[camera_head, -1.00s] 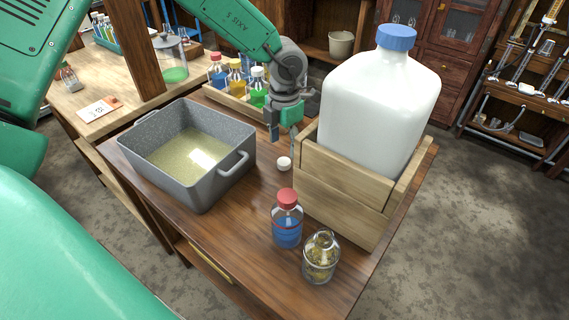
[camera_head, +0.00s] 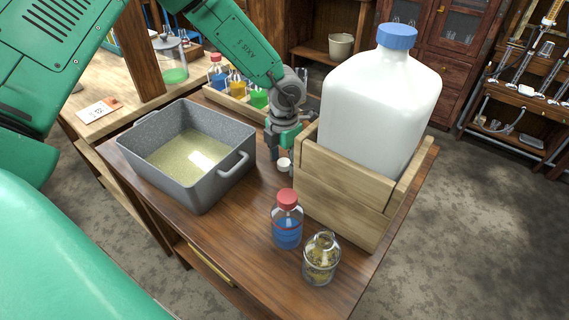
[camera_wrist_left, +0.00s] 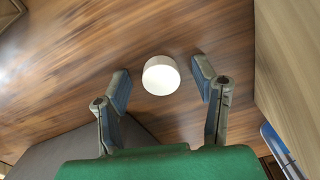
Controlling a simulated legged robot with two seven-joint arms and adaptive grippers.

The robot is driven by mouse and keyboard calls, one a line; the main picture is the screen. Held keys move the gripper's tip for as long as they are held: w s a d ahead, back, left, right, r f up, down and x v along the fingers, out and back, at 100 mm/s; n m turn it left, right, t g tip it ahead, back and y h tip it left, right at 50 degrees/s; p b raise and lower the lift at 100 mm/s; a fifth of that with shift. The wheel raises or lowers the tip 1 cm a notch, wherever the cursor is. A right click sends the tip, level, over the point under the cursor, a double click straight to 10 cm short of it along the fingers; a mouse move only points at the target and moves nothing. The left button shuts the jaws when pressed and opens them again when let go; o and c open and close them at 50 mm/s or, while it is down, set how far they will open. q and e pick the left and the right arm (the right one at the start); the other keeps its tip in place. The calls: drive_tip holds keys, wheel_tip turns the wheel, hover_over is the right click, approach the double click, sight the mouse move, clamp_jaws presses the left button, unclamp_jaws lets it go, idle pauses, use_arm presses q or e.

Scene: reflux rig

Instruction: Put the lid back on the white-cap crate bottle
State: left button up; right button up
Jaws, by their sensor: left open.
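A small white lid (camera_head: 283,164) lies on the dark wooden table between the grey tub and the big wooden box. It also shows in the left wrist view (camera_wrist_left: 160,75). My left gripper (camera_head: 279,152) is low over the table at the lid, pointing down. In the left wrist view the open fingers (camera_wrist_left: 160,83) stand on either side of the lid, with gaps to it. A low wooden crate (camera_head: 232,105) at the back holds bottles with blue, yellow and green contents. The green bottle's (camera_head: 258,98) top is hidden behind my left arm. My right gripper is out of view.
A grey tub (camera_head: 205,185) stands left of the lid. A wooden box (camera_head: 335,200) with a large white jug (camera_head: 375,110) stands close on the right. A red-capped blue bottle (camera_head: 287,228) and an open glass jar (camera_head: 321,262) stand in front.

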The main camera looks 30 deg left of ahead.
sight(284, 162)
use_arm(q)
drive_tip(key=shift+c, duration=0.5)
drive_tip(key=c, duration=0.7)
wheel_tip(284, 162, up, 10)
drive_tip(key=p, duration=0.1)
